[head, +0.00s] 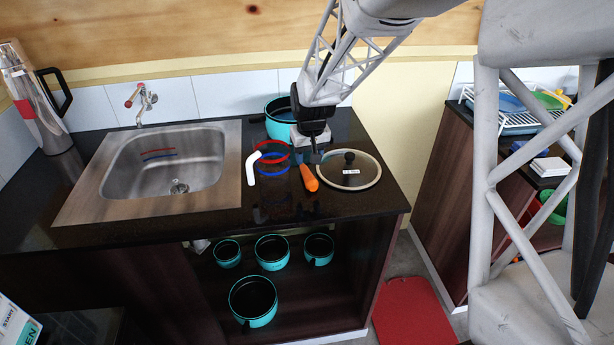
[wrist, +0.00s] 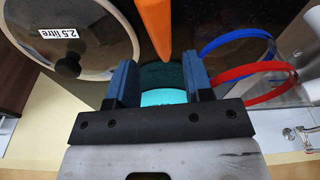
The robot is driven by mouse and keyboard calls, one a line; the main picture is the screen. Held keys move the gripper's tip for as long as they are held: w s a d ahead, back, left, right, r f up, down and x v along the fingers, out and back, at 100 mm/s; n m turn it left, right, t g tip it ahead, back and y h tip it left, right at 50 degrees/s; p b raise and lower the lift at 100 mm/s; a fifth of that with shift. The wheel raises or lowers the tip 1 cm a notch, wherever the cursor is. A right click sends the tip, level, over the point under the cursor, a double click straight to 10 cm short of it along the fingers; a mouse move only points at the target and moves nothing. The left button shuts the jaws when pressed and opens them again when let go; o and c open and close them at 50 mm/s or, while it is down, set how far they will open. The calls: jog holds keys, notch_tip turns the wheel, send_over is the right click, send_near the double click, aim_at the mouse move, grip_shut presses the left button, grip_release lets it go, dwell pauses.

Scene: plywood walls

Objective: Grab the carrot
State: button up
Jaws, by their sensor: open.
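The orange carrot (head: 309,178) lies on the dark counter, left of the glass lid. In the wrist view the carrot (wrist: 155,25) comes in from the top edge, and its narrow end points down toward the gap between my fingers. My gripper (head: 311,157) is over the counter at the carrot's far end. Its two blue fingers are apart in the wrist view, with nothing held between them (wrist: 159,68). The carrot's tip lines up with the gap in the picture; I cannot tell the height between them. In the head view my gripper partly hides the carrot's far end.
A glass lid (head: 361,176) with a black knob lies close on the right. Red (head: 276,146) and blue (head: 273,171) rings and a white bent piece (head: 252,167) are on the left. A teal pot (head: 279,130) stands behind. The sink (head: 217,190) is farther left.

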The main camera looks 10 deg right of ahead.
aim_at(308, 174)
jog(key=shift+w+f, duration=0.15)
jog(key=shift+f, duration=1.1)
jog(key=shift+w+f, duration=0.25)
jog(key=shift+f, duration=1.05)
jog(key=shift+w+f, duration=0.2)
jog(key=shift+f, duration=1.1)
jog(key=shift+c, duration=0.2)
jog(key=c, duration=0.7)
